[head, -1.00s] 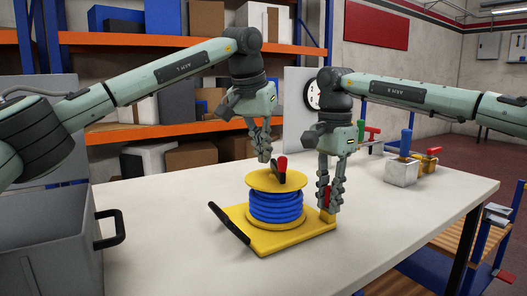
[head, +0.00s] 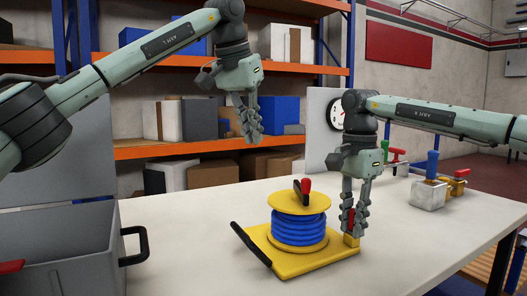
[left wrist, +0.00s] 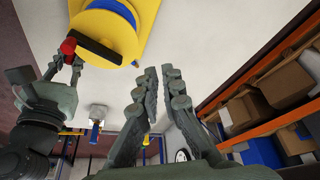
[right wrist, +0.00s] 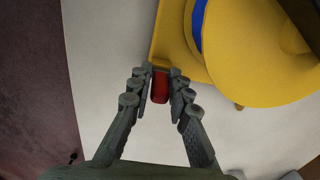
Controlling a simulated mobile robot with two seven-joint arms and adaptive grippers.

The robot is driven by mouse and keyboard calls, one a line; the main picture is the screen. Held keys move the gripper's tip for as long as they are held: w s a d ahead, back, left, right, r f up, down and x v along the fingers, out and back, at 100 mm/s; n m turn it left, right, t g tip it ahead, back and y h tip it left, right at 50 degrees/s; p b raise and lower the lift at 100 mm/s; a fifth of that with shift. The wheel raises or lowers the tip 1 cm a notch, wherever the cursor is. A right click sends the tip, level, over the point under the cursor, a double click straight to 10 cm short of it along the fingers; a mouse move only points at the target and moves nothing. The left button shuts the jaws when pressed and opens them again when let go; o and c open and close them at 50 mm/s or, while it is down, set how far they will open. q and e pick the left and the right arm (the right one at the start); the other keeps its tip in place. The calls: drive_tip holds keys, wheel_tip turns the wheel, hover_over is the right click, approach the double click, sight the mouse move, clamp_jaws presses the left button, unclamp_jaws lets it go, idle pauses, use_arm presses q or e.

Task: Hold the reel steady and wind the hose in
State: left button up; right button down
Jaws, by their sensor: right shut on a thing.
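The yellow reel (head: 299,200) stands upright on its yellow base plate (head: 290,268), with blue hose (head: 299,230) wound around its drum. My right gripper (head: 351,232) is shut on a red handle at the plate's right corner; the right wrist view shows this red handle (right wrist: 160,87) between the fingers. My left gripper (head: 249,138) hangs empty above and left of the reel, apart from the crank. Its fingers (left wrist: 160,70) have a narrow gap.
A grey bin (head: 65,248) with a black handle stands at the left. A black bar (head: 251,243) rims the plate's left side. A block with a blue handle (head: 431,185) stands at the back right. The table between is mostly clear. Orange shelving stands behind.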

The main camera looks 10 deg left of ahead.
use_arm(q)
drive_tip(key=o, duration=0.4)
drive_tip(key=shift+s+d+r+n, duration=0.15)
drive_tip(key=shift+d+r+n, duration=0.1)
drive_tip(key=shift+n, duration=0.55)
drive_tip(key=shift+o, duration=0.2)
drive_tip(key=r+n+y, duration=0.1)
drive_tip(key=n+y, duration=0.1)
drive_tip(key=n, duration=2.3)
hover_over(299, 185)
drive_tip(key=s+a, duration=0.2)
drive_tip(key=s+d+n, duration=0.1)
drive_tip(key=n, duration=0.4)
drive_tip(key=s+d+n, duration=0.1)
drive_tip(key=n, duration=0.4)
drive_tip(key=d+n, duration=0.1)
drive_tip(key=n, duration=0.5)
drive_tip(key=shift+s+d+y, duration=0.2)
drive_tip(key=shift+s+y, duration=0.1)
drive_tip(key=shift+s, duration=0.1)
drive_tip(key=shift+n, duration=0.3)
drive_tip(key=x, duration=1.2)
drive_tip(key=shift+w+a+r, duration=0.1)
drive_tip(key=shift+w, duration=0.05)
clamp_jaws()
